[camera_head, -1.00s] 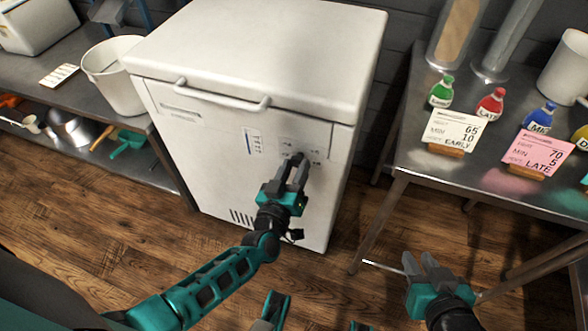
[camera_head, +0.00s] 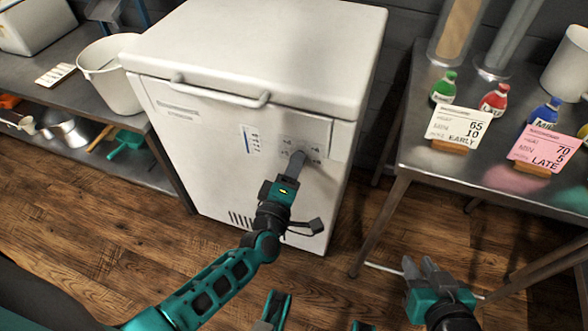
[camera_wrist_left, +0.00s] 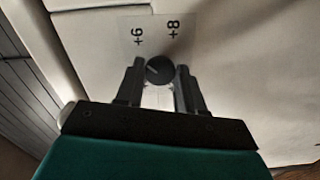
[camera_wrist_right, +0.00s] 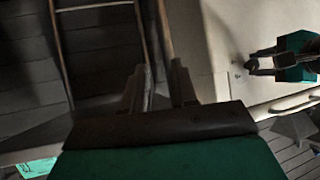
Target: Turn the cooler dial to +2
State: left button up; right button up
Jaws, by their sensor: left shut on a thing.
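The white cooler (camera_head: 215,165) stands with its lid shut. Its dial (camera_wrist_left: 159,70) is a small dark round knob with a pale line on a light label plate; +6 (camera_wrist_left: 138,37) and +8 (camera_wrist_left: 174,29) are readable above it in the left wrist view. The plate's other marks are hidden or too small to read. My left gripper (camera_head: 298,157) is at the dial, one finger on each side, shut on it. In the head view the fingers line up and cover the dial. My right gripper (camera_head: 428,264) is empty, fingers somewhat apart, low beside the right table.
A scale strip (camera_head: 250,140) is left of the dial. The lid handle (camera_head: 220,94) sticks out above. A steel table (camera_head: 480,185) with small bottles and cards stands right; a bench (camera_head: 60,100) with a white bucket (camera_head: 110,75) stands left. The floor in front is bare.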

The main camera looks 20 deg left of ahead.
pick_arm(q)
jog(key=n+b, duration=0.5)
jog(key=n, duration=2.7)
jog(key=shift+a+r+b, duration=0.1)
jog(key=shift+a+b, duration=0.05)
jog(key=shift+b, duration=0.15)
pick_arm(e)
jog(key=shift+w+a+f+y, duration=0.25)
jog(key=shift+a+f, duration=0.2)
jog(key=shift+f, duration=0.15)
jog(key=shift+w+a+f+y, duration=0.2)
jog(key=shift+a+f, duration=0.2)
jog(key=shift+f, duration=0.2)
pick_arm(q)
jog(key=shift+n, duration=0.4)
pick_arm(e)
jog(key=shift+w, duration=0.1)
